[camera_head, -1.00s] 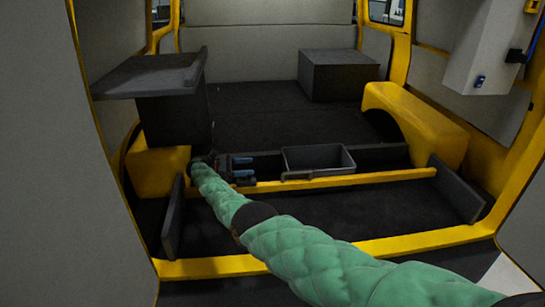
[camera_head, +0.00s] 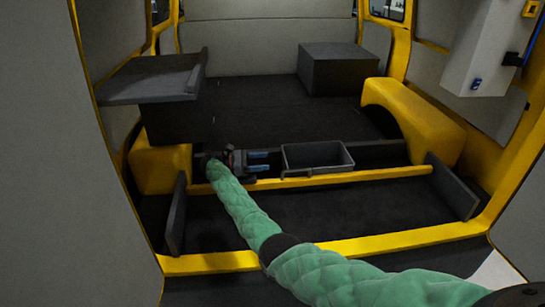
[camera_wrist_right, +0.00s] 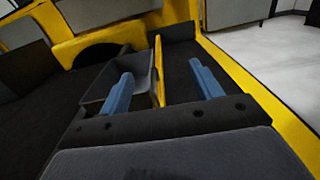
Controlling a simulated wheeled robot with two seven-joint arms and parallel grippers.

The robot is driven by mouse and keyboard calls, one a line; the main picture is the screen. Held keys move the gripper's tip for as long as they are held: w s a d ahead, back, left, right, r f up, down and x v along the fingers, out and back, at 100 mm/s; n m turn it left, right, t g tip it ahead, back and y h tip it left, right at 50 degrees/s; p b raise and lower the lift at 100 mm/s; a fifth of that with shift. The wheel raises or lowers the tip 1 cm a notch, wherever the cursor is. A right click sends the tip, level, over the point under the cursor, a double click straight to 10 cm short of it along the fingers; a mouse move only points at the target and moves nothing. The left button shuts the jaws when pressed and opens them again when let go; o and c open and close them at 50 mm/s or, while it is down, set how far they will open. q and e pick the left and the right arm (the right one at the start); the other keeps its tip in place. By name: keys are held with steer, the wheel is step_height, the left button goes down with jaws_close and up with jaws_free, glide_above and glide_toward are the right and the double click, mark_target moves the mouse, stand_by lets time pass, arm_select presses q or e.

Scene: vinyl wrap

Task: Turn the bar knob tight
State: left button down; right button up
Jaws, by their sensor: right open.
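The yellow bar (camera_head: 350,177) runs across the front of the van's load floor, along the front of a grey open bin (camera_head: 318,166). I cannot make out a separate knob on it. My right gripper (camera_head: 266,161) is low at the left, just left of the bin, with its two blue fingers pointing right. The fingers are apart with nothing held between them. In the right wrist view the open right gripper (camera_wrist_right: 161,70) has the yellow bar (camera_wrist_right: 159,72) showing between its fingers, and the bin (camera_wrist_right: 103,90) behind the left finger. My left gripper is not in view.
A dark shelf (camera_head: 150,80) juts out above my forearm at the left. A dark box (camera_head: 338,70) stands at the back right. Yellow wheel arches (camera_head: 420,115) flank the floor. The dark floor (camera_head: 260,105) behind the bin is clear.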

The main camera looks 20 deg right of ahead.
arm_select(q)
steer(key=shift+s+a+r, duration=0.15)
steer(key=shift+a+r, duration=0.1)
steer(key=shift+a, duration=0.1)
arm_select(e)
steer(key=s+d+r, duration=0.3)
steer(key=shift+s+d, duration=0.2)
steer(key=shift+s, duration=0.1)
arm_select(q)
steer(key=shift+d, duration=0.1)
